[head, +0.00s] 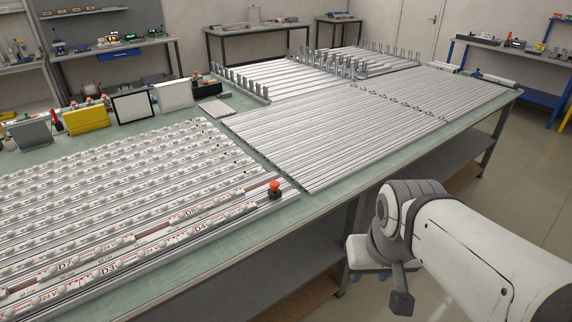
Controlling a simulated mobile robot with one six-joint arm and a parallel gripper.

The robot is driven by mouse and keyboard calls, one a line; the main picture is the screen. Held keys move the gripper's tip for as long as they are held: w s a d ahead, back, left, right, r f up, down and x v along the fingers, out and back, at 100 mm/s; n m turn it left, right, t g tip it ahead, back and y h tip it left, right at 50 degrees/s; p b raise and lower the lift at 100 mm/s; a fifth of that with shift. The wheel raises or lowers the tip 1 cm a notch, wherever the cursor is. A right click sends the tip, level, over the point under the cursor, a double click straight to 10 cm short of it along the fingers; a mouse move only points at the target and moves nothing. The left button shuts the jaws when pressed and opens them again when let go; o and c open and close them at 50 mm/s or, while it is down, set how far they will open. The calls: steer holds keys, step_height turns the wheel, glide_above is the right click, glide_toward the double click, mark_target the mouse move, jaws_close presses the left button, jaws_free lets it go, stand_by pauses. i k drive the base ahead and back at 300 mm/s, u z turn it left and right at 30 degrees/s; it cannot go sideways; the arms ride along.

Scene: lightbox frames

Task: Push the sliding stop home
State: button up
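A small dark block with an orange-red knob (275,187), which looks like the sliding stop, sits at the right end of the rails on the near frame (282,204). LED strips with printed labels (190,212) lie in this frame, and the block stands at the end of one of them. Whether it touches the strip is too small to tell. My arm comes in from the right. My gripper (385,285) hangs beyond the front edge of the table, right of and apart from the block.
The green table (335,203) carries more slatted frames (370,115) further back, some with upright posts. A yellow box (86,119) and panels stand along the left edge. A strip of tabletop is bare between the frames. A grey shelf (260,280) runs below.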

mark_target(273, 192)
steer(key=u, duration=0.2)
steer(key=i, duration=0.85)
steer(key=z, duration=0.1)
